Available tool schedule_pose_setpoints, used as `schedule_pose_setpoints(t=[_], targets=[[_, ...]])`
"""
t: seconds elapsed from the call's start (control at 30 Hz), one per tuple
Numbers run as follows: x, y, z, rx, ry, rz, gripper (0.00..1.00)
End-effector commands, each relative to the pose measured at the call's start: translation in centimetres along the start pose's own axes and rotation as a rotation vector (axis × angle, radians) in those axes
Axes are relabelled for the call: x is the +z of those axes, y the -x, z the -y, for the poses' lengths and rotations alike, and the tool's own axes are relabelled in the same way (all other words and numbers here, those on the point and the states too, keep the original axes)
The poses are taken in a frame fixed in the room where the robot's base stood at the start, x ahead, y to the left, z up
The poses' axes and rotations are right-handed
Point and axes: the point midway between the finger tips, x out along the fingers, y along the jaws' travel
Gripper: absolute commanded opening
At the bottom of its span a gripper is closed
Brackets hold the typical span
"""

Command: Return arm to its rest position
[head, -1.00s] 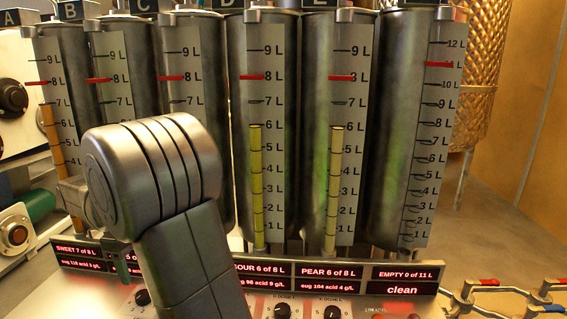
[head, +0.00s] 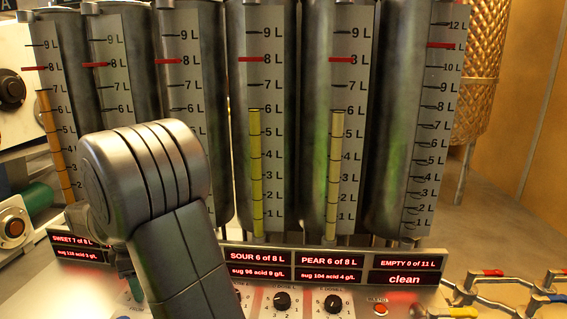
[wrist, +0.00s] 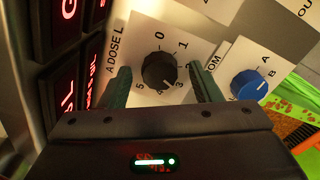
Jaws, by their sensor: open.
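My gripper (wrist: 160,76) is open in the wrist view, with a green finger on each side of the black A DOSE L knob (wrist: 159,71). Nothing is held; whether the fingers touch the knob I cannot tell. In the head view my arm stands bent at the lower left, in front of the tanks. It hides most of my gripper and part of the panel there.
A blue knob (wrist: 249,83) is right of my fingers. Steel tanks with gauges stand behind a display strip (head: 330,248) reading SOUR, PEAR and EMPTY. Two black knobs (head: 282,301) sit below it. Pipes with coloured handles (head: 495,273) lie at the right.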

Motion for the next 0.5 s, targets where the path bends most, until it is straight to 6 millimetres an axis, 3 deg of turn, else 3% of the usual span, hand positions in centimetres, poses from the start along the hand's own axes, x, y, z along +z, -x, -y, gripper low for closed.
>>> schedule_pose_setpoints(t=[0.4,0.5], targets=[[0.0,-0.3,0.0,0.002,0.333,-0.001,0.58],[0.0,2.7,-0.1,0.006,0.326,-0.002,0.58]])
